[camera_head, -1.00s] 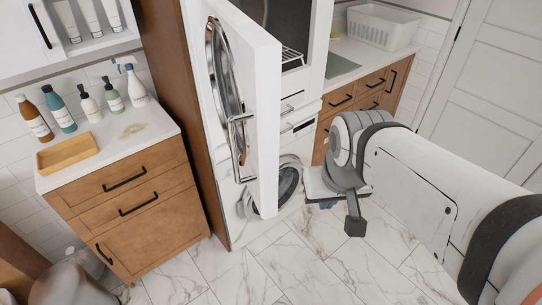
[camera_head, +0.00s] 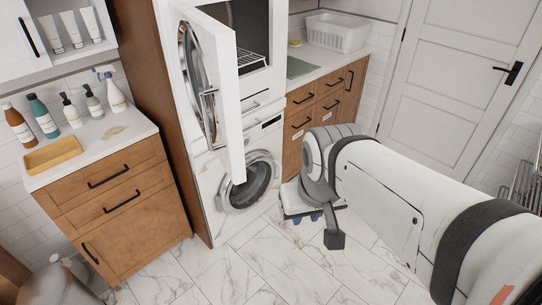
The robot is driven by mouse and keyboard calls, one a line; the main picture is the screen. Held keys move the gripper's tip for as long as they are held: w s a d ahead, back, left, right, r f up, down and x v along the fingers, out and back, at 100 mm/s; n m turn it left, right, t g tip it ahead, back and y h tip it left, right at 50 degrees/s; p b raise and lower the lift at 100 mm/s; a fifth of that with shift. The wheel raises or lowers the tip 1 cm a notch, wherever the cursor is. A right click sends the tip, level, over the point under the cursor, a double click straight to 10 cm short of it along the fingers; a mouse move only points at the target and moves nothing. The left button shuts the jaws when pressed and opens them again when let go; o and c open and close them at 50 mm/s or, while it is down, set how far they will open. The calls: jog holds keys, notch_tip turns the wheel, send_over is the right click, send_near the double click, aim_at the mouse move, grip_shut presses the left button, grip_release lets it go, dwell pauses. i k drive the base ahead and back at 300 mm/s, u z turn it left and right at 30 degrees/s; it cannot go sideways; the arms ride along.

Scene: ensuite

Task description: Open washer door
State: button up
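The washer (camera_head: 232,222) is the lower white machine of a stack, left of centre. Its round glass door (camera_head: 252,182) has a silver ring and sits at the machine's front; I cannot tell whether it is fully shut or slightly ajar. The upper machine's white door (camera_head: 228,90) stands wide open toward me, with a round window and a metal handle (camera_head: 208,115). It covers the upper left of the washer front. My arm reaches in from the right. The dark grey piece at its end, seemingly my gripper (camera_head: 334,240), is right of the washer, apart from it. Its fingers are not clear.
A wooden cabinet (camera_head: 125,240) with bottles and a wooden tray (camera_head: 53,154) stands at left. A wooden counter unit (camera_head: 318,110) with a white basket (camera_head: 337,32) is behind my arm. A white room door (camera_head: 455,85) is at right. Marble floor (camera_head: 215,270) before the washer is clear.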

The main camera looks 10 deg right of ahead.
aim_at(225, 201)
jog(key=u, duration=0.15)
jog(key=k, duration=0.55)
jog(key=z, duration=0.55)
jog(key=i, duration=2.15)
jog(key=u, duration=0.85)
